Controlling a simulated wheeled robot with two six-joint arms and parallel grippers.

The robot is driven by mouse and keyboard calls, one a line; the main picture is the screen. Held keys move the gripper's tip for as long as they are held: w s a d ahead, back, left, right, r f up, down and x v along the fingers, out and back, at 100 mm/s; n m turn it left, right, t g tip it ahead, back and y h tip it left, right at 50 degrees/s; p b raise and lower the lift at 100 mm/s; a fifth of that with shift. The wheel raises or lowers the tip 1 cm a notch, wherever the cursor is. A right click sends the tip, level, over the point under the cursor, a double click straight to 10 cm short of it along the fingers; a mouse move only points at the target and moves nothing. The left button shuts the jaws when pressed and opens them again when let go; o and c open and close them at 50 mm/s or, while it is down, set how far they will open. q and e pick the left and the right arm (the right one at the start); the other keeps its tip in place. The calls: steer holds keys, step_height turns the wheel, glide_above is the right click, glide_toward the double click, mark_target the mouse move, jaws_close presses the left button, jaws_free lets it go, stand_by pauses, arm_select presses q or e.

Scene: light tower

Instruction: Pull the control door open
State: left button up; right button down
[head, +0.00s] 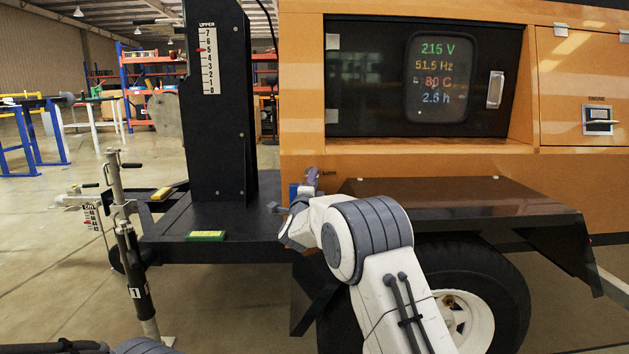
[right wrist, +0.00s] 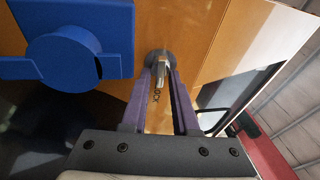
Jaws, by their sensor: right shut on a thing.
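The control door (head: 360,110) is a dark panel set in the orange housing, with a lit readout window (head: 440,78) and a pale handle (head: 495,90) at its right side. It looks shut. My right gripper (head: 312,180) is well below and left of that handle, at the housing's lower left corner. In the right wrist view its purple fingers (right wrist: 162,75) are closed on a small metal lock knob (right wrist: 161,57), beside a label that seems to read LOCK. The fingers partly hide the knob. My left gripper does not show.
A blue box with a round knob (right wrist: 65,58) sits close beside the right fingers. A black fender (head: 460,195) juts out over the wheel (head: 465,310) below the door. The black mast (head: 217,120) stands left. Open floor (head: 50,270) lies at far left.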

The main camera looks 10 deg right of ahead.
steer(key=shift+w+a+y, duration=0.1)
steer(key=shift+a+y, duration=0.2)
steer(key=shift+a, duration=0.35)
steer(key=c, duration=0.9)
jaws_free()
steer(key=shift+a+n, duration=0.2)
steer(key=shift+n, duration=0.1)
steer(key=shift+d, duration=0.35)
steer(key=shift+p+v, duration=1.35)
steer(key=shift+v, duration=3.9)
steer(key=shift+a+f, duration=0.1)
steer(key=shift+a, duration=0.05)
